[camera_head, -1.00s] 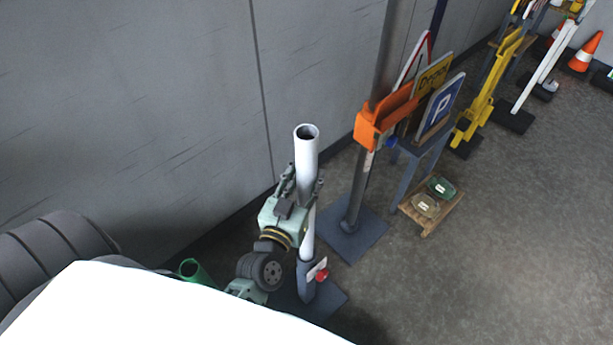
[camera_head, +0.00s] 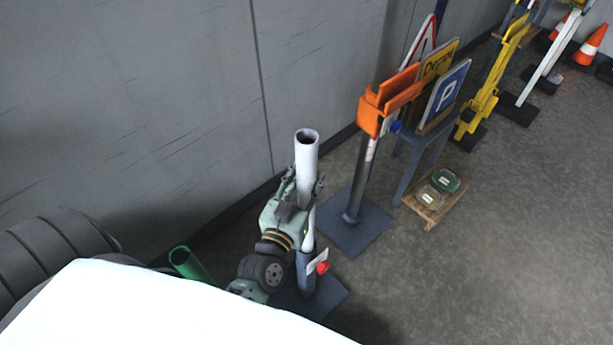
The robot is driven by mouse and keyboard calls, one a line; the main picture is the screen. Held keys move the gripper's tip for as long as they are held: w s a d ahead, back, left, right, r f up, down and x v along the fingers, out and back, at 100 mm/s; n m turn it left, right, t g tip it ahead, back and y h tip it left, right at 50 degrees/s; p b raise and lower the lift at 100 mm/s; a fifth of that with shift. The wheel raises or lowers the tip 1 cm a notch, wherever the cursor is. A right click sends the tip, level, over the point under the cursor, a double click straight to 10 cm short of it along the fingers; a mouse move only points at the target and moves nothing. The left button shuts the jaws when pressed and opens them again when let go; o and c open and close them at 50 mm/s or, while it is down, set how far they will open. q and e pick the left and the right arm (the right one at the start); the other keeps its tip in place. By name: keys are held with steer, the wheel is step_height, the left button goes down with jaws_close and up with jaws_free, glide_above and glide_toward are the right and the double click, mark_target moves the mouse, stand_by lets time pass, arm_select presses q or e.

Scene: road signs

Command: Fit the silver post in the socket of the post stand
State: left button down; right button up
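The silver post (camera_head: 307,160) is a pale, hollow, upright tube. My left gripper (camera_head: 306,185) has its fingers on both sides of the post and is shut on it at mid-length. The post stand (camera_head: 306,277) is a dark blue-grey socket tube on a flat base plate, with a red knob and a white tag. The post's lower end meets the top of the socket in the picture. The gripper and tag hide part of this, so I cannot tell how deep it sits. My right gripper is not in view.
A second stand (camera_head: 357,228) with a dark post and orange bracket (camera_head: 385,103) is close on the right. Signs (camera_head: 446,94) on a blue rack and a wooden pallet (camera_head: 429,213) lie beyond. A green tube (camera_head: 188,262) is at lower left. The wall runs behind.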

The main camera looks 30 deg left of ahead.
arm_select(q)
steer(key=shift+f, duration=0.55)
stand_by(0.4)
steer(key=c, duration=1.1)
jaws_free()
steer(key=shift+f, duration=0.25)
steer(key=s+d, duration=0.1)
steer(key=s, duration=1.1)
steer(key=shift+d+r, duration=0.15)
steer(key=shift+d, duration=0.1)
